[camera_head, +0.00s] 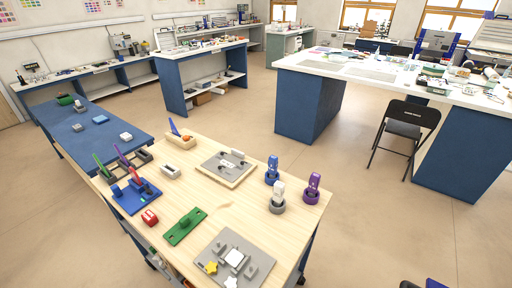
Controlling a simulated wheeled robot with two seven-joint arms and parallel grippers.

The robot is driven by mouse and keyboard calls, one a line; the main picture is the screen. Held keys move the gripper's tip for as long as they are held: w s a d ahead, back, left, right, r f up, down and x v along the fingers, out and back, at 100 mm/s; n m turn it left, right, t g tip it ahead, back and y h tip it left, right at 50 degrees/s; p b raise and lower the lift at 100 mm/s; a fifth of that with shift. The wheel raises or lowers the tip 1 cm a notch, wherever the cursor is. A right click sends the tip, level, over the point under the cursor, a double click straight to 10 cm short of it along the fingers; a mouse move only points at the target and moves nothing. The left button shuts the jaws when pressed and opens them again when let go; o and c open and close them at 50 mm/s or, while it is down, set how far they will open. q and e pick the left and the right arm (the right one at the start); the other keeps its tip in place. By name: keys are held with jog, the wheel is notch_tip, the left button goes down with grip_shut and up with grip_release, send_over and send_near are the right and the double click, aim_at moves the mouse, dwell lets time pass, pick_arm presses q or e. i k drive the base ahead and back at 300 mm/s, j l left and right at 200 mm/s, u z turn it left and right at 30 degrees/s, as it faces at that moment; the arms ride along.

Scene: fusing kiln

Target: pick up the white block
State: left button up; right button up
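A small white block (126,136) sits near the right edge of the low blue table at the left. Another white square piece (234,257) lies on a grey plate (263,262) at the front of the wooden table, beside a yellow star (211,267) and a white star-like piece (231,282) cut by the picture's lower edge. A whitish box with dark marks (171,172) stands on the wooden table. I cannot tell which one the task names.
The wooden table (165,222) also holds a blue rack (136,196), a green plate (185,226), a red piece (150,218), a board (227,168) and upright blue, white and purple tools in round bases. Open floor lies to the right, with a black folding chair (405,128).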

aim_at(234, 259)
jog(key=k+j+z, duration=0.4)
jog(key=j+z, duration=0.2)
jog(key=j, duration=0.2)
jog(key=k+j+z, duration=0.25)
